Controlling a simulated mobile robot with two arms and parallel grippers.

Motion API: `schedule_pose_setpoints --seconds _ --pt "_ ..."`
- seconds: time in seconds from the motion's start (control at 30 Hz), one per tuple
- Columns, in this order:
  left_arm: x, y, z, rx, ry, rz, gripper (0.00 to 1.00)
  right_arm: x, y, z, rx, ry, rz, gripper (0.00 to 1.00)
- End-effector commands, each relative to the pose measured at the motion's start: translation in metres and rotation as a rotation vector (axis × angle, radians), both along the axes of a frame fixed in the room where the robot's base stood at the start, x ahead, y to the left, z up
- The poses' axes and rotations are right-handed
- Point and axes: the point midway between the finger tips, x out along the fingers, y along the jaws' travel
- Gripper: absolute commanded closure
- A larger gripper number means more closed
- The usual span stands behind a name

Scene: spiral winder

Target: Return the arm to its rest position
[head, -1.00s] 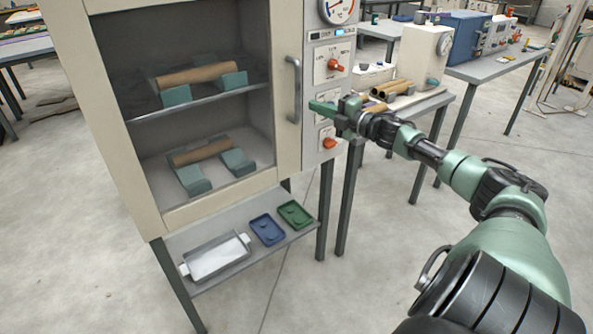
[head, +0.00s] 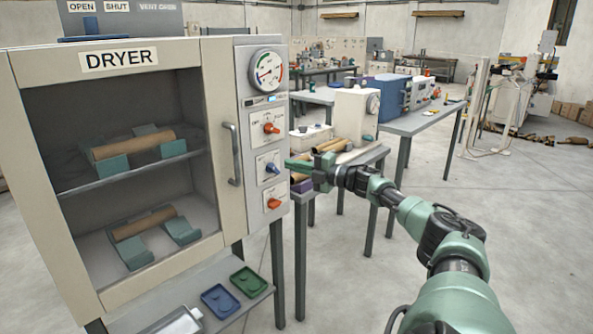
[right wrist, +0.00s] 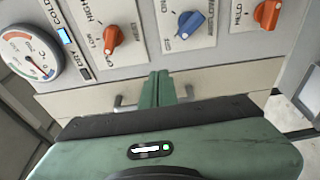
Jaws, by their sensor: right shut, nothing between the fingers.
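My right arm comes in from the lower right of the head view. My right gripper (head: 298,165) is green, with its two fingers together and nothing between them. It points left at the dryer's control panel (head: 245,125), beside the blue knob (head: 271,168). In the right wrist view the shut fingers (right wrist: 157,88) point toward the panel, below the blue knob (right wrist: 190,24) and an orange knob (right wrist: 113,38). I cannot tell whether the fingertips touch the panel. My left gripper is not in view.
The dryer (head: 215,70) stands at left, with brown tubes on green cradles behind its door and a handle (head: 232,153). Trays lie on a low shelf (head: 255,305). A table (head: 350,165) with tubes stands behind my gripper. Open floor (head: 520,250) lies at right.

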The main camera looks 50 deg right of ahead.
Motion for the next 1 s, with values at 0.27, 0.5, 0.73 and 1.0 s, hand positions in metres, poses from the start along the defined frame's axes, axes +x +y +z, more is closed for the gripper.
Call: schedule_pose_setpoints --seconds 0.27,0.5,0.73,1.0 --pt "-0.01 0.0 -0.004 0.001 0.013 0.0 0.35 -0.004 -0.009 -0.001 0.001 0.002 0.0 1.0" --pt "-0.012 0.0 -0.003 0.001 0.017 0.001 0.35 -0.001 -0.007 -0.02 0.031 0.018 -0.013 1.0" --pt "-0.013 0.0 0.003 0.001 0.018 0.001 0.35 -0.001 0.009 -0.159 0.237 0.143 -0.137 1.0" --pt "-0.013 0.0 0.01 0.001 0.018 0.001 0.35 -0.05 0.064 -0.353 0.498 0.362 -0.343 1.0"
